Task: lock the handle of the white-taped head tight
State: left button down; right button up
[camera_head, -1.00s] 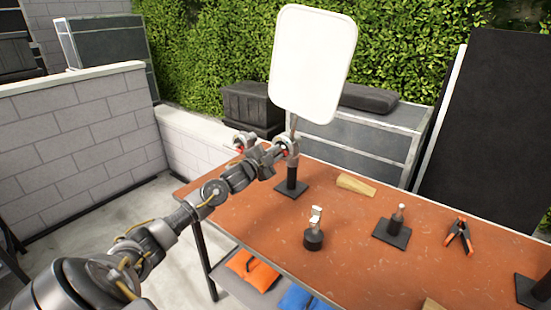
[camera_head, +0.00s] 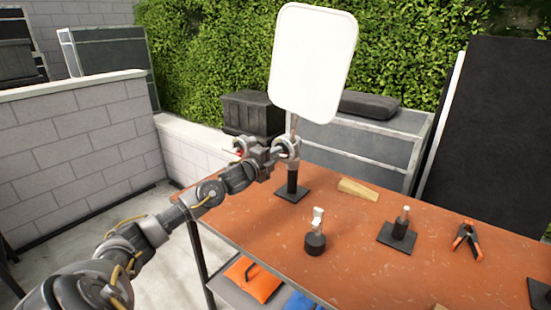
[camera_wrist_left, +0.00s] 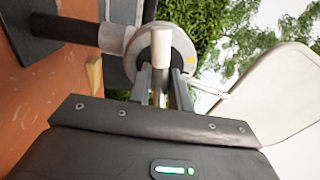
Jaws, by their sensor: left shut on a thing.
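A round grey metal grip head (camera_head: 288,148) sits on top of a short black post on the table's far left part. In the left wrist view the head (camera_wrist_left: 178,42) shows close up, with a pale band (camera_wrist_left: 114,38) beside it on the dark post. A handle with a pale, white-looking end (camera_wrist_left: 160,47) stands out in front of the head. My left gripper (camera_head: 274,152) is at the head; in the wrist view its fingers (camera_wrist_left: 161,84) are on either side of the handle and shut on it. My right gripper is not in view.
A white panel (camera_head: 313,62) rises above the head. The orange-brown table (camera_head: 365,248) carries a wooden wedge (camera_head: 358,189), a small post with a pale top (camera_head: 315,240), another based post (camera_head: 397,233) and an orange-black clamp (camera_head: 467,240). Bare tabletop lies between them.

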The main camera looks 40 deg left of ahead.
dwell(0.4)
pick_arm(q)
jog(key=c, duration=1.3)
grip_release()
jog(key=shift+s+f, duration=0.1)
jog(key=shift+s, duration=0.2)
jog(key=s+b, duration=0.2)
jog(key=s, duration=0.8)
jog(key=shift+b, duration=0.4)
jog(key=shift+d, duration=0.1)
